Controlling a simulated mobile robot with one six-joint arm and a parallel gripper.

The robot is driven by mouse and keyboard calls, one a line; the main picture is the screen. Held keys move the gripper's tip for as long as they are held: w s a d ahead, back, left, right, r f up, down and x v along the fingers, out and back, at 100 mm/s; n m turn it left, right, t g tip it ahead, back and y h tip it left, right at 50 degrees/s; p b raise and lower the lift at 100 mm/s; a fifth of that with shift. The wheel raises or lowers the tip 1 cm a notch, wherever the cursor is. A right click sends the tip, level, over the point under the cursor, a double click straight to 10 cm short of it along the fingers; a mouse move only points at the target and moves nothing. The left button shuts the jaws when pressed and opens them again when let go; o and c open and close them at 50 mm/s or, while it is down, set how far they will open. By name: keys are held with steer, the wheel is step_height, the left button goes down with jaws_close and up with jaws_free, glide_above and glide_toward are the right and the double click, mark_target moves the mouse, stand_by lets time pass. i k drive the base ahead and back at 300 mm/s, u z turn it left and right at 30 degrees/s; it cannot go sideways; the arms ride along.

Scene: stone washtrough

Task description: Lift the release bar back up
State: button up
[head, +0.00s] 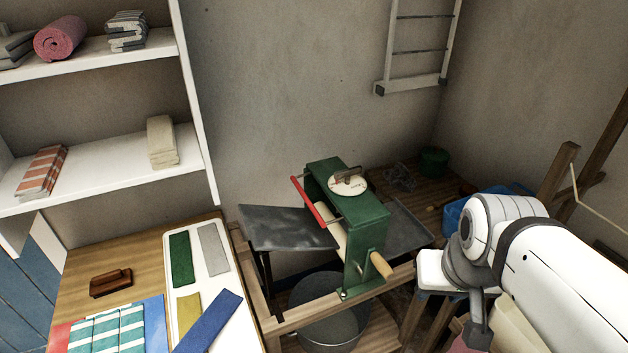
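The red release bar (309,202) is on the left side of the green wringer (361,225), held out from its frame by thin metal rods near its two ends. It is level with the upper part of the frame and runs along the wringer's side. A pale roller (333,228) shows just below the bar. My arm comes in from the right. Its dark end, where my gripper (478,333) seems to be, points down, well right of the wringer and apart from it. The fingers cannot be made out, and nothing is seen held.
Metal trays (285,226) flank the wringer, and a metal tub (328,322) stands below. A wooden crank handle (381,265) sticks out at the wringer's front right. A table (80,258) with coloured strips and a brush is at left. A stool (432,272) stands beside my arm.

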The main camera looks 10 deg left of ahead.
mark_target(323, 225)
steer(key=z, duration=0.1)
steer(key=k, duration=0.95)
steer(key=u, duration=0.55)
steer(key=i, duration=1)
steer(key=u, duration=0.05)
